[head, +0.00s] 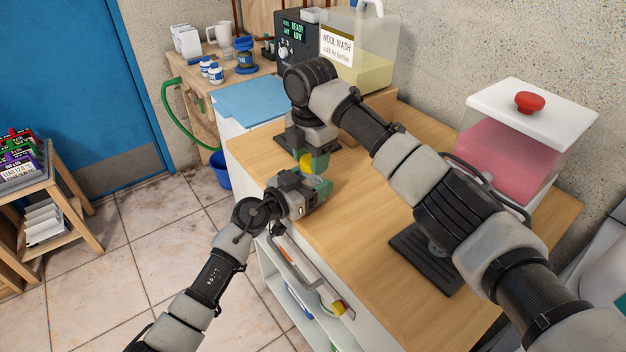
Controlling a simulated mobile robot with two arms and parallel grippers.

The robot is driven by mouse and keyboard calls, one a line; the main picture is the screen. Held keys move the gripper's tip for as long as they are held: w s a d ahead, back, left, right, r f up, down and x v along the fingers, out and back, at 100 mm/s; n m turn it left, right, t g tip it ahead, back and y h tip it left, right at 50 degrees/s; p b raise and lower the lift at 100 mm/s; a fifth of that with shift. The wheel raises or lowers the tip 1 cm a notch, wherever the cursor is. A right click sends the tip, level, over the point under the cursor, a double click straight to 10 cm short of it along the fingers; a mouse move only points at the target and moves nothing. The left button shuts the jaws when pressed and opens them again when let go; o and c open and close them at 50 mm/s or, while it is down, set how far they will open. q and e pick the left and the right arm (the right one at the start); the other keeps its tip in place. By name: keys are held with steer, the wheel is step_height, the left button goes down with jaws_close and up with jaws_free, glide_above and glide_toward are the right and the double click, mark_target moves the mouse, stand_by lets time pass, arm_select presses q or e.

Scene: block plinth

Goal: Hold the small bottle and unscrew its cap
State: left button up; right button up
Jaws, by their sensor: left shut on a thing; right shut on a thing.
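My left gripper (318,192) comes in from the lower left, low over the wooden counter near its left edge. It is shut on the small bottle, whose body is mostly hidden by the fingers. My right gripper (313,163) reaches down from above, just over the left one. It is shut on the yellow cap (306,163), which shows between its greenish fingers. The two grippers are very close together. I cannot tell whether the cap is still seated on the bottle.
The wooden counter (375,245) is clear in front of the grippers. A pink-filled container (505,150) with a white lid stands at right, near a black ribbed mat (432,262). A wool wash tank (365,68) stands behind. Several small bottles (213,72) stand on the back bench.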

steer(key=shift+n, duration=0.5)
steer(key=shift+r, duration=0.1)
steer(key=shift+r, duration=0.15)
steer(key=shift+r, duration=1.15)
steer(key=shift+r, duration=0.25)
steer(key=shift+r, duration=1.9)
arm_select(q)
steer(key=o, duration=1)
steer(key=shift+o, duration=0.2)
